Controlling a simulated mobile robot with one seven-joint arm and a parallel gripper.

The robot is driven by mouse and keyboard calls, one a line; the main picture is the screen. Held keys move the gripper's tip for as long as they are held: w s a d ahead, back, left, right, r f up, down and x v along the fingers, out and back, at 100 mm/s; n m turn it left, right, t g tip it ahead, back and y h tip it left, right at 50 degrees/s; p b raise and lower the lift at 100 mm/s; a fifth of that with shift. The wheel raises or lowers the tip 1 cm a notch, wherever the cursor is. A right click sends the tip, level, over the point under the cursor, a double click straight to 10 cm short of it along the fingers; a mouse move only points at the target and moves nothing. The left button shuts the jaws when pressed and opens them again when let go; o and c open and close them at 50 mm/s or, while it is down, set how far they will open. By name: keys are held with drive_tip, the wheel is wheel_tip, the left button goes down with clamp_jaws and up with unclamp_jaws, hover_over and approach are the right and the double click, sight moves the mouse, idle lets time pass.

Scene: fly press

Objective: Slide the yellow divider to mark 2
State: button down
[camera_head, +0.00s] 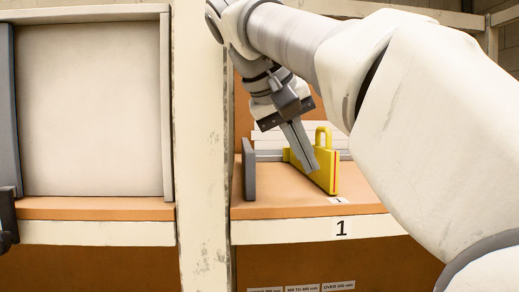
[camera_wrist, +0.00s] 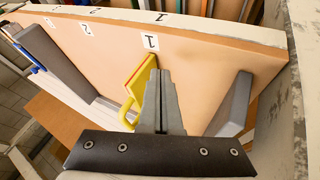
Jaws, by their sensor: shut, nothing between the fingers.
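The mark 2 label (camera_wrist: 86,29) lies farther left there along the shelf's front edge. My gripper (camera_head: 313,169) is shut and empty, pointing down beside the divider, on its left in the head view. In the wrist view my gripper (camera_wrist: 160,74) is just right of it. I cannot tell whether they touch. My arm hides the shelf's right part in the head view.
A grey upright plate (camera_head: 249,170) stands left of the divider, with a gap between. A longer grey panel (camera_wrist: 52,62) stands beyond mark 2 in the wrist view. Bare shelf lies between divider and panel. A whitish post (camera_head: 201,150) bounds the bay at left.

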drive_tip(key=shift+x, duration=2.5)
